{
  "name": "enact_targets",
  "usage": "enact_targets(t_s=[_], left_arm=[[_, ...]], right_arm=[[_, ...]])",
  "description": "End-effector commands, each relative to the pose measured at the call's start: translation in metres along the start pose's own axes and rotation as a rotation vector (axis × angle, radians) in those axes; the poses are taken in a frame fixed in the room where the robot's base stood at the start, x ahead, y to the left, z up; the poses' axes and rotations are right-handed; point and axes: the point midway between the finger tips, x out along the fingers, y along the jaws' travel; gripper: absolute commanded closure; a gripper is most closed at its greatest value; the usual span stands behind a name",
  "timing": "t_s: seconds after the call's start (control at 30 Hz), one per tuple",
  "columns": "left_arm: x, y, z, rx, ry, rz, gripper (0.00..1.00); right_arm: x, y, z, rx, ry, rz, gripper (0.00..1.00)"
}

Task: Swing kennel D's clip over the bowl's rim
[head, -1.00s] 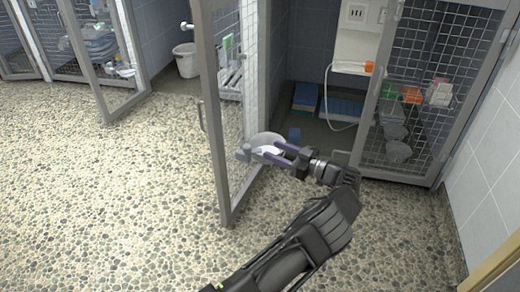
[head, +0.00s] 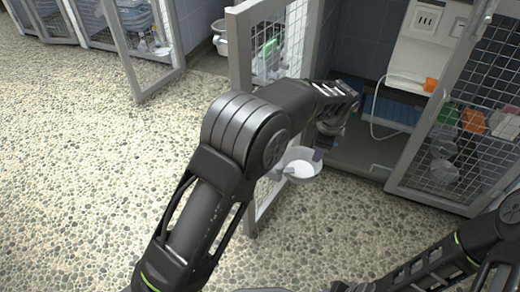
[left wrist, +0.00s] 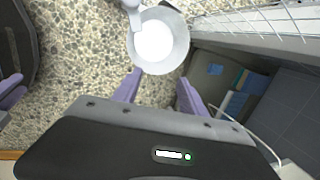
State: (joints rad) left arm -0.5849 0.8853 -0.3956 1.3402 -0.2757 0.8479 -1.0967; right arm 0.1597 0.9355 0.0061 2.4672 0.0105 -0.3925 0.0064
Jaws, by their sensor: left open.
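The bowl (head: 301,165), grey-rimmed and white inside, sits against the lower part of the open mesh kennel door (head: 238,55). It also shows in the left wrist view (left wrist: 158,42). A pale grey arm-like piece (left wrist: 133,12), perhaps the clip, reaches the bowl's rim; I cannot tell whether it lies over it. My left gripper (left wrist: 158,92) is open and empty, its two purple fingers apart just short of the bowl. In the head view its fingertips are hidden. My right gripper shows partly at the left edge of the left wrist view (left wrist: 10,98); its jaw state is unclear.
The kennel behind holds blue items (head: 398,112) and a white wall unit (head: 428,45) with a hanging cord. A mesh panel (head: 462,165) stands at the right, with orange and clear containers behind it. Pebbled floor (head: 80,150) is clear at the left.

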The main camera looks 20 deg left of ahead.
Motion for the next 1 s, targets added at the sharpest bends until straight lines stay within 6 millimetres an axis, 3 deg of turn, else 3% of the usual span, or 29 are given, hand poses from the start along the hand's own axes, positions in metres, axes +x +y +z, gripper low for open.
enact_targets(t_s=[0.03, 0.1, 0.2, 0.67, 1.0], left_arm=[[0.002, 0.018, 0.021, 0.057, -0.093, 0.067, 0.50], [-0.003, 0.034, 0.048, 0.105, -0.199, 0.137, 0.50], [-0.009, 0.046, 0.066, 0.125, -0.272, 0.199, 0.50], [-0.007, 0.053, 0.070, 0.123, -0.283, 0.225, 0.50], [0.037, 0.063, 0.083, 0.123, -0.284, 0.226, 0.50]], right_arm=[[0.000, 0.001, 0.000, 0.001, 0.000, 0.001, 0.64], [0.000, 0.001, 0.000, 0.002, 0.002, 0.001, 0.64], [0.000, 0.001, 0.000, 0.003, 0.002, 0.001, 0.64], [0.002, 0.001, -0.001, 0.003, 0.005, 0.001, 0.64], [0.024, 0.009, -0.003, 0.004, 0.013, 0.000, 0.64]])
